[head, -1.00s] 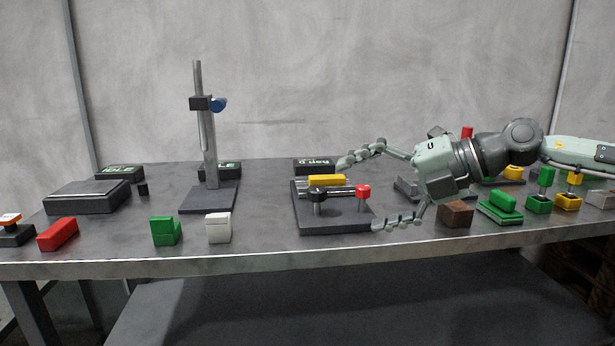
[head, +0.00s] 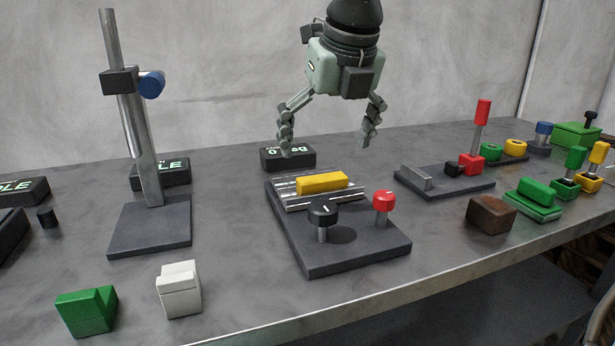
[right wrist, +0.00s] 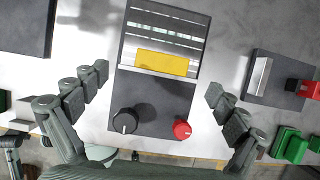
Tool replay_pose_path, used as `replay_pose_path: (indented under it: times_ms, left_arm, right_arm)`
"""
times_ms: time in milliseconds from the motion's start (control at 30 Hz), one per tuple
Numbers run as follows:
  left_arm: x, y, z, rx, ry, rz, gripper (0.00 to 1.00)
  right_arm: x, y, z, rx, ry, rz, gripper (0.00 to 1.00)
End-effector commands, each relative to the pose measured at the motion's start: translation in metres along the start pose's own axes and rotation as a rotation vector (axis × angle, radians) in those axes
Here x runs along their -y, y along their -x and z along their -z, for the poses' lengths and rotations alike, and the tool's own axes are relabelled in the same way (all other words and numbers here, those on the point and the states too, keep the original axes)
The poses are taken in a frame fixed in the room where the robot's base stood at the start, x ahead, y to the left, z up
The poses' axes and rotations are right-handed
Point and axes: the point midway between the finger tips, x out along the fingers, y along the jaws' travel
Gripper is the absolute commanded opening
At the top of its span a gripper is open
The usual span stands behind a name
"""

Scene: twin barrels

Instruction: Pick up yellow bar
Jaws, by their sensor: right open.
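The yellow bar (head: 322,183) lies on the silver ribbed plate (head: 290,187) of a dark base with a black knob and a red knob. It also shows in the right wrist view (right wrist: 162,63), lying across the plate. My right gripper (head: 326,145) is open and empty, pointing down above and behind the bar in the head view. In the right wrist view its fingers (right wrist: 160,92) spread wide on either side of the dark base, with the bar between and beyond them. The left gripper is in neither current view.
A metal post stand (head: 150,225) rises to the left. A black display box (head: 288,157) sits behind the bar's base. A dark base with a red-handled lever (head: 445,183) and a brown block (head: 491,212) stand to the right. Green (head: 87,311) and white (head: 179,289) blocks lie front left.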

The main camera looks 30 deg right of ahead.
Motion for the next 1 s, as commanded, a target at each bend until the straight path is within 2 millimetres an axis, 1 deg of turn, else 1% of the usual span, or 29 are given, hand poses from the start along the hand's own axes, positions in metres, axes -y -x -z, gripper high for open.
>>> replay_pose_path:
  times_ms: [300, 400, 500, 600, 800, 833, 867, 1000]
  left_arm:
    - [-0.002, -0.002, -0.005, 0.007, -0.002, -0.005, 0.48]
    - [-0.006, -0.017, -0.01, 0.021, -0.004, -0.013, 0.48]
    - [-0.006, -0.019, -0.01, 0.019, -0.003, -0.015, 0.48]
    - [-0.006, -0.021, -0.01, 0.019, -0.002, -0.015, 0.48]
    - [-0.006, -0.021, -0.01, 0.018, -0.001, -0.015, 0.48]
    - [-0.006, -0.021, -0.01, 0.018, -0.001, -0.015, 0.48]
    - [-0.006, -0.021, -0.01, 0.019, -0.001, -0.015, 0.48]
    - [-0.006, -0.021, -0.01, 0.019, -0.001, -0.015, 0.48]
  right_arm:
    - [0.002, -0.038, 0.001, -0.007, -0.001, -0.002, 0.97]
    - [0.004, -0.053, 0.002, -0.007, 0.001, -0.002, 0.97]
    - [0.004, -0.067, 0.002, -0.004, 0.0, -0.002, 0.97]
    - [0.004, -0.073, 0.002, -0.003, 0.0, -0.002, 0.97]
    - [0.004, -0.074, 0.001, -0.001, 0.0, -0.003, 0.97]
    - [0.004, -0.074, 0.001, -0.001, 0.0, -0.003, 0.96]
    - [0.004, -0.074, 0.001, -0.001, 0.0, -0.003, 0.92]
    - [0.004, -0.074, 0.001, -0.001, 0.0, -0.003, 0.75]
